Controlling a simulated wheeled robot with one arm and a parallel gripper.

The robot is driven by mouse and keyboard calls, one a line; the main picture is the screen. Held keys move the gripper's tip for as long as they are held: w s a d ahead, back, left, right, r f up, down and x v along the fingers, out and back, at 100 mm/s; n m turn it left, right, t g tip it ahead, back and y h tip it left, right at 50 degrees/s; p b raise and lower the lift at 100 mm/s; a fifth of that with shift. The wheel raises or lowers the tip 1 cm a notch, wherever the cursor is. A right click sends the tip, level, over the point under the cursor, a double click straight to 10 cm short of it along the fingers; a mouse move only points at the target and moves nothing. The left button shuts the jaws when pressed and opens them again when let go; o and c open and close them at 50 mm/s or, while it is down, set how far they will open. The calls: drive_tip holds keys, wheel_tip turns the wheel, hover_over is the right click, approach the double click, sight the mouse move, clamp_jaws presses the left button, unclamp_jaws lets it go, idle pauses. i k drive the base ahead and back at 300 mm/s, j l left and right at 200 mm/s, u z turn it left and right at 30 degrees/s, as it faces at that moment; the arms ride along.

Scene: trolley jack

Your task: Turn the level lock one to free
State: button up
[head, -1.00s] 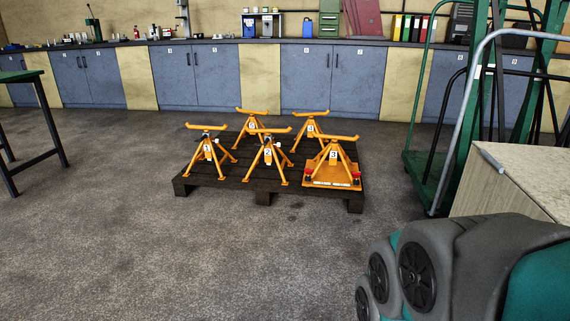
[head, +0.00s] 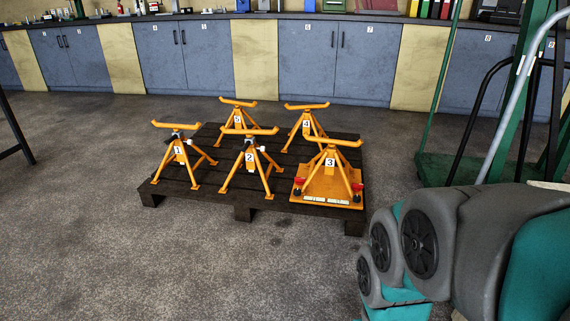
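Several orange stands with numbered labels and wide curved tops stand on a dark pallet (head: 205,208) ahead of me. Stand 1 (head: 180,160) is at the front left, stand 2 (head: 249,165) at the front middle. Stand 3 (head: 329,172) is at the front right on an orange base plate with red parts at its corners. Stand 4 (head: 306,124) and stand 5 (head: 238,118) are behind. No lock labelled "level lock one" can be made out at this size. My gripper is not in view.
A green trolley (head: 436,170) with upright posts stands at the right. Blue cabinets (head: 347,62) under a workbench line the back wall. A table leg shows at the left edge. The floor in front of the pallet is clear.

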sight(299, 180)
drive_tip(key=i+j, duration=0.15)
drive_tip(key=i, duration=0.45)
drive_tip(key=i+j, duration=0.2)
drive_tip(key=i, duration=0.4)
drive_tip(key=i+j, duration=0.15)
drive_tip(key=i, duration=0.45)
drive_tip(key=i+j, duration=0.15)
drive_tip(key=i, duration=0.45)
